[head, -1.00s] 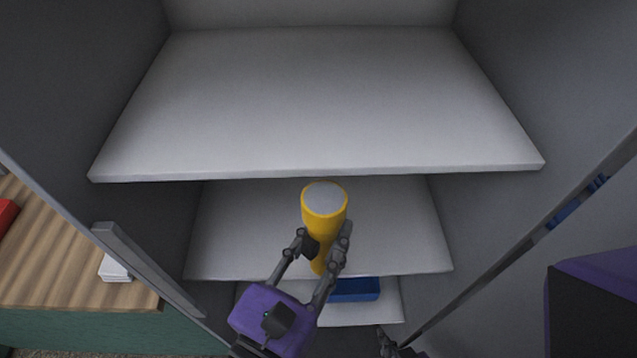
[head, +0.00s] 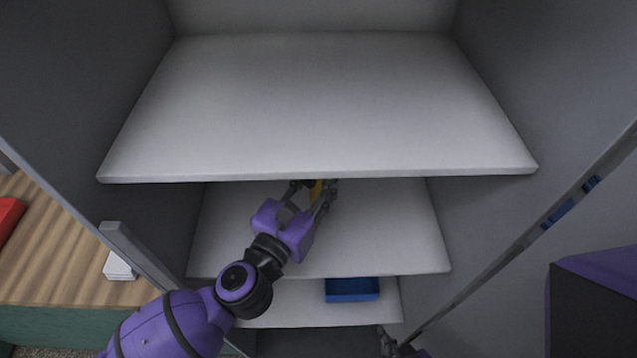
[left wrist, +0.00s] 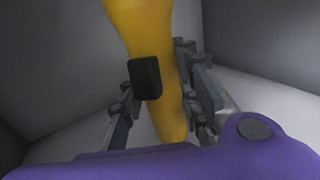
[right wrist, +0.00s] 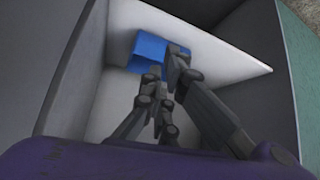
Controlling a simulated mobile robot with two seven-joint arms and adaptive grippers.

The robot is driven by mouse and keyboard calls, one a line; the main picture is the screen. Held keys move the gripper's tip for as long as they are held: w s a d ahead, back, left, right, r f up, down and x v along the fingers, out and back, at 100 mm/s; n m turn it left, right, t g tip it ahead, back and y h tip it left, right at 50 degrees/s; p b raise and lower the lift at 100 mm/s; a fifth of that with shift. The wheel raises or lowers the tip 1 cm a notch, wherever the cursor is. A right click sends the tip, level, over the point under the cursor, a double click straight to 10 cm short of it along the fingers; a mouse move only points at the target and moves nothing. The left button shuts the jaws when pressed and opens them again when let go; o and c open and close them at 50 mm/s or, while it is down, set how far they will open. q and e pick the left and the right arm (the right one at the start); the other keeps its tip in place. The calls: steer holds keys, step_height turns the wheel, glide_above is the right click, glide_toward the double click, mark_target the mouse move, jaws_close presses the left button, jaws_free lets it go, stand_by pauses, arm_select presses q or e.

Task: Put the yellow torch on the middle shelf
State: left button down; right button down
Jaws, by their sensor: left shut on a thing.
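The yellow torch (head: 316,189) is held in my left gripper (head: 311,194), inside the cabinet above the middle shelf (head: 395,235). In the head view the upper shelf's front edge hides most of the torch. In the left wrist view the torch (left wrist: 150,30) stands roughly upright, slightly tilted, between the fingers, its narrow end downward. I cannot tell whether its base touches the shelf. My right gripper (right wrist: 165,75) is low at the front of the cabinet, with only its tip showing in the head view; its fingertips look close together, but its opening is unclear.
The upper shelf (head: 320,100) overhangs the middle one and is bare. A blue box (head: 352,290) lies on the lower shelf (head: 300,313). Cabinet walls stand on both sides. A wooden table (head: 45,250) with a red object (head: 8,215) is at the left. The visible middle shelf is clear.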

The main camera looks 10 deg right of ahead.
mark_target(314, 195)
arm_select(q)
step_height(314, 195, down, 2)
steer(key=shift+f, duration=0.15)
steer(key=shift+w+f, duration=0.2)
steer(key=shift+f, duration=0.05)
steer(key=shift+r, duration=0.1)
steer(key=shift+f+b, duration=0.25)
steer(key=shift+b, duration=0.05)
steer(key=c, duration=1.3)
jaws_free()
arm_select(e)
steer(key=shift+w+d+f, duration=0.1)
steer(key=shift+w+f, duration=0.05)
steer(key=shift+w, duration=0.15)
arm_select(q)
steer(key=shift+r, duration=0.1)
